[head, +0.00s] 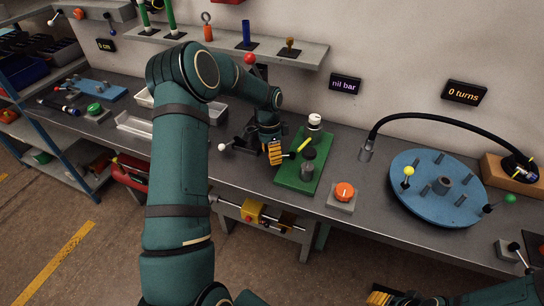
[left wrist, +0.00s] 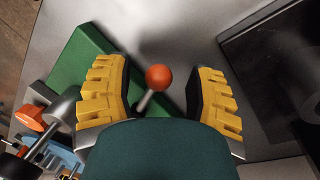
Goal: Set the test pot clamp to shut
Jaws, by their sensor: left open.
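A green plate (head: 290,186) on the bench carries a grey pot (head: 307,170) with a dark top and a yellow-green bar beside it. My left gripper (head: 273,152) is just left of the pot, over the plate's left edge. In the left wrist view a red ball knob (left wrist: 159,77) on a short metal stem shows between the open yellow fingers (left wrist: 170,95), apart from both. The green plate (left wrist: 75,70) lies beyond the left finger. The stem's lower end is hidden by my gripper body. My right gripper (head: 385,298) is at the bottom edge, partly cut off.
A black stand with a white-knobbed lever (head: 223,147) is left of the plate. Displays read "nil bar" (head: 345,86) and "0 turns" (head: 464,93). A shelf (head: 300,53) hangs behind.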

